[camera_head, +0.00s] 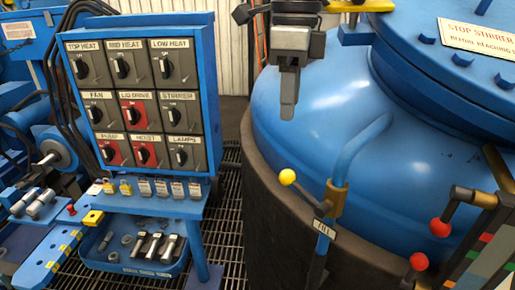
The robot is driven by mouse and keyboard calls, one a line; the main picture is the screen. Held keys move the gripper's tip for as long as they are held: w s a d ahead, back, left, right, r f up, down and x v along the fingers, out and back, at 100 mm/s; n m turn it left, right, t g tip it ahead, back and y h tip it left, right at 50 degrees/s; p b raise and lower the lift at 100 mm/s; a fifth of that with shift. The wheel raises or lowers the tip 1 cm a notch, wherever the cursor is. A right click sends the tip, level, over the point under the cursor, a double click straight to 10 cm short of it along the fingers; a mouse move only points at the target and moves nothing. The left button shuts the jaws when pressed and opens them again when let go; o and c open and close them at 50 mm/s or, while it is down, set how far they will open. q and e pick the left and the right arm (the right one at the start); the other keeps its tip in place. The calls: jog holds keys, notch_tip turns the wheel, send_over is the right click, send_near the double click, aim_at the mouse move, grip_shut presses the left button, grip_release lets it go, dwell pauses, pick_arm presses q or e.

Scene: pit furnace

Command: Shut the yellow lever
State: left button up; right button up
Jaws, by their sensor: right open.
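The yellow lever has a round yellow knob (287,176) on a thin dark rod that slants down right to a pivot beside a small label. It sits in front of the big blue vessel (300,120), by a curved blue pipe (350,150) with a brass fitting. My right gripper (289,92) comes in from the top, above the knob and clearly apart from it. It points down and is open, with nothing seen between its fingers; from this side the fingers nearly overlap. My left gripper is not in view.
Two red-knobbed levers (440,227) stand at the lower right. A blue switch panel (140,100) with several rotary switches stands at the left, over a ledge of small labelled parts and a blue tray (125,262) of bolts. A dark grating floor (230,220) lies between panel and vessel.

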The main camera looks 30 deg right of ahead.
aim_at(287, 170)
jog(key=f, duration=0.2)
jog(key=s+f, duration=0.1)
jog(key=f, duration=0.1)
jog(key=shift+s+f, duration=0.1)
jog(key=shift+s, duration=0.05)
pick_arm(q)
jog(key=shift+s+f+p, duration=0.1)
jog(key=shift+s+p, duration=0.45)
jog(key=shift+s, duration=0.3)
pick_arm(e)
notch_tip(287, 170, down, 11)
jog(key=shift+a+f, duration=0.15)
jog(key=shift+c, duration=0.3)
